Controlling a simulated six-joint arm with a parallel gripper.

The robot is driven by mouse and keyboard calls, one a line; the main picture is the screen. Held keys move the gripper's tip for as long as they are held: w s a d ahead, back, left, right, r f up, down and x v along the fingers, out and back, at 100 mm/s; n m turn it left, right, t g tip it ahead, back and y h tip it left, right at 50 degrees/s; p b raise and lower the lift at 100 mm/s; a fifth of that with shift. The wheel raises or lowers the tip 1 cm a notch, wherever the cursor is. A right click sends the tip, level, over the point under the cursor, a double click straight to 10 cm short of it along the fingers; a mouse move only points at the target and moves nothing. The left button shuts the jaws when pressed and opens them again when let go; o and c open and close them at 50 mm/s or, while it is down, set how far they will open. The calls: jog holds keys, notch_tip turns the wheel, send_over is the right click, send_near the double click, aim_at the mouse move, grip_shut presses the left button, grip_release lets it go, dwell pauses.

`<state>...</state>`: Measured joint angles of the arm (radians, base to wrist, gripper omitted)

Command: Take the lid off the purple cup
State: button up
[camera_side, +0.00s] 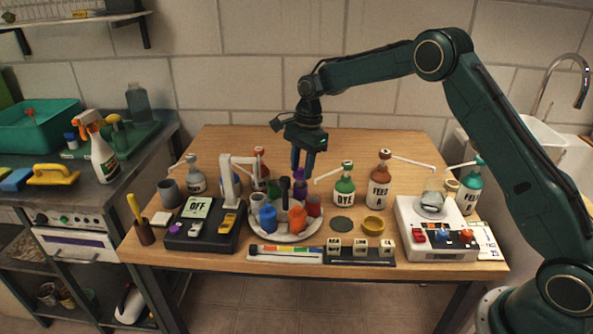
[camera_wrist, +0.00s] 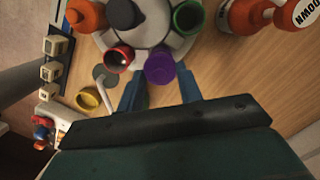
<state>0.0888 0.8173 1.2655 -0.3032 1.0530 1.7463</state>
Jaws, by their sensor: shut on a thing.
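The purple cup (camera_side: 300,188) stands at the back right of the round white carousel (camera_side: 292,238). Purple also shows in the wrist view (camera_wrist: 160,66), between the tips of my two blue fingers. My gripper (camera_side: 302,168) is above the cup, pointing down, its fingers reaching to the purple top. It is shut on the purple lid. I cannot tell whether the lid is seated on the cup or lifted clear; the fingers and size hide the joint.
The carousel also holds a red cup (camera_wrist: 118,58), a green cup (camera_wrist: 187,18) and others close by. A green dye bottle (camera_side: 344,185) and a brown feed bottle (camera_side: 379,182) stand to the right.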

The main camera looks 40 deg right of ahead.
notch_tip(320, 180, up, 7)
jog(key=shift+r, duration=0.2)
dwell(0.7)
jog(key=shift+s+r, duration=0.25)
jog(key=shift+s, duration=0.05)
jog(key=s+r+m, duration=0.1)
jog(key=s, duration=0.3)
jog(key=s+d+r+m, duration=0.1)
jog(key=s, duration=0.2)
jog(key=s+d+r+m, duration=0.1)
jog(key=s+m, duration=0.1)
jog(key=s, duration=0.2)
jog(key=shift+s+r+t, duration=0.25)
jog(key=shift+s+t, duration=0.05)
jog(key=shift+s, duration=0.05)
grip_shut()
jog(key=shift+s, duration=0.6)
jog(key=shift+d, duration=0.1)
jog(key=n+h, duration=0.1)
jog(key=n, duration=0.6)
jog(key=n+g+h, duration=0.1)
jog(key=n+h, duration=0.1)
jog(key=n, duration=0.5)
jog(key=a+r+n+g+h, duration=0.1)
jog(key=n, duration=0.6)
jog(key=shift+w+a+r+h, duration=0.1)
jog(key=shift+w+h, duration=0.15)
jog(key=shift+h, duration=0.15)
